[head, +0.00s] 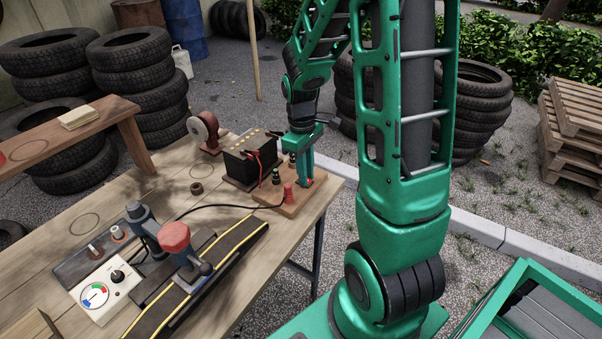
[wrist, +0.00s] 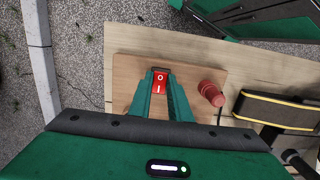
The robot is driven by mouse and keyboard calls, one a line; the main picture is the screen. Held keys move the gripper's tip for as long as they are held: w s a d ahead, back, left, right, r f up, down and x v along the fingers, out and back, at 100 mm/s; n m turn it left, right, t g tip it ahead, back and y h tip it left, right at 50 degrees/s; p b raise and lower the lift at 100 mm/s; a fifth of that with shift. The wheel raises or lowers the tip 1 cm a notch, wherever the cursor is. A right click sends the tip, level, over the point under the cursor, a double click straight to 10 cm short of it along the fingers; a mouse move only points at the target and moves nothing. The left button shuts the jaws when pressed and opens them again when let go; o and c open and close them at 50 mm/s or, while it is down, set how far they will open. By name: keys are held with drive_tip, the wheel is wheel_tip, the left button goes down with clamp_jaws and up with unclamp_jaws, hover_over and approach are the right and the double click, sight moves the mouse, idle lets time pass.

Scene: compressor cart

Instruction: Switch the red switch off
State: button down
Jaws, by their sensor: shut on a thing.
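The red rocker switch (wrist: 159,82) sits on a wooden board (wrist: 125,70) in the wrist view, with its "O" mark at the top and its "I" mark below. My gripper (wrist: 160,76) has one finger on each side of the switch, shut on it. In the head view my gripper (head: 303,178) points down at the far right corner of the table, over the wooden board (head: 270,196). There the switch shows only as a small red patch by the fingertips. I cannot tell which side of the rocker is pressed in.
A red plug-like piece (head: 288,193) with a black cable stands on the same board, close beside my gripper. A black battery (head: 250,158) is behind it. A red-topped tool (head: 176,238) and a gauge box (head: 105,290) stand at the left.

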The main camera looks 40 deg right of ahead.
drive_tip(key=shift+s+t, duration=0.15)
drive_tip(key=shift+t, duration=0.35)
drive_tip(key=c, duration=1.6)
unclamp_jaws()
drive_tip(key=shift+c, duration=0.2)
wheel_tip(320, 180, up, 11)
drive_tip(key=shift+f, duration=0.15)
